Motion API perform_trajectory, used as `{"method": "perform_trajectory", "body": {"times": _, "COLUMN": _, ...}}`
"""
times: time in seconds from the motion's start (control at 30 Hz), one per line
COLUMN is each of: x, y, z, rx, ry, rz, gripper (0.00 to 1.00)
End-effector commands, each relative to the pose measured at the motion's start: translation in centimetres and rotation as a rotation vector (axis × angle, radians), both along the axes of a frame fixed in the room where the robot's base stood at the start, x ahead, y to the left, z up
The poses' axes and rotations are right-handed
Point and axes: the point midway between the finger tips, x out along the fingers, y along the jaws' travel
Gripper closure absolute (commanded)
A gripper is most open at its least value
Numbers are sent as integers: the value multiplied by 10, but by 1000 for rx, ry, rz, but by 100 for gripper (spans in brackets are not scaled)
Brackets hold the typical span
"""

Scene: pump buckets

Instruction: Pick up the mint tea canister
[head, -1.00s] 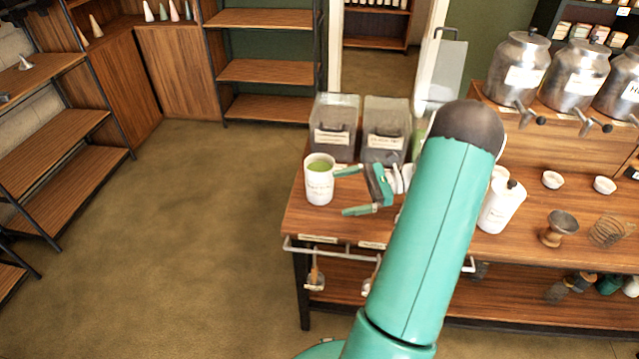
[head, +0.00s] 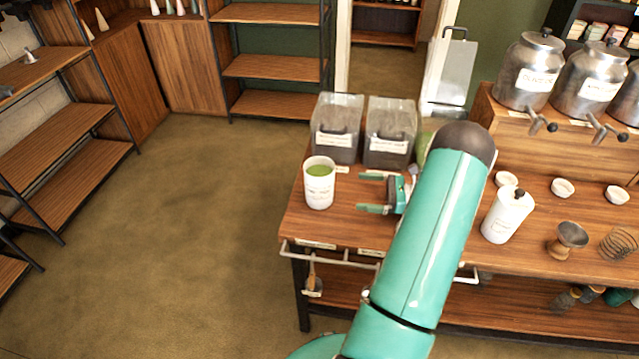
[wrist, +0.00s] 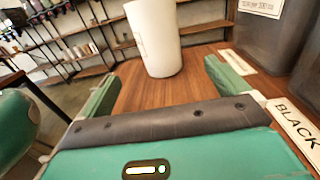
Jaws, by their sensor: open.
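The mint tea canister is most likely the white cup-shaped canister (head: 319,190) with a green top, upright near the left end of the wooden counter. Its label is too small to read. My gripper (head: 359,192) is open and empty, to the right of the canister in the head view. Its two fingers point left toward the canister, with a gap between. The wrist view shows both fingers (wrist: 160,88) spread apart, short of the canister.
Two dark-filled clear bins (head: 336,130) (head: 390,135) stand just behind the canister. A white pump bottle (head: 506,215) and a wooden-based strainer (head: 567,237) stand on the counter to the right. A rail (head: 330,254) runs along the front edge. Floor to the left is clear.

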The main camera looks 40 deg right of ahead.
Motion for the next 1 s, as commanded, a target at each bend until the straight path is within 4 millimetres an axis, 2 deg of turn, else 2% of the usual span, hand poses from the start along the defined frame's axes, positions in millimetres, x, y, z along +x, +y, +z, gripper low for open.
{"method": "perform_trajectory", "body": {"times": 0.17, "x": 11, "y": 11, "z": -1, "rx": 4, "ry": 0, "rz": -5, "gripper": 1}}
{"method": "perform_trajectory", "body": {"times": 0.5, "x": 57, "y": 52, "z": -1, "rx": 4, "ry": 0, "rz": -6, "gripper": 1}}
{"method": "perform_trajectory", "body": {"times": 0.77, "x": 72, "y": 63, "z": 1, "rx": 2, "ry": 1, "rz": -4, "gripper": 1}}
{"method": "perform_trajectory", "body": {"times": 1.0, "x": 99, "y": 86, "z": 5, "rx": 2, "ry": 1, "rz": -3, "gripper": 1}}
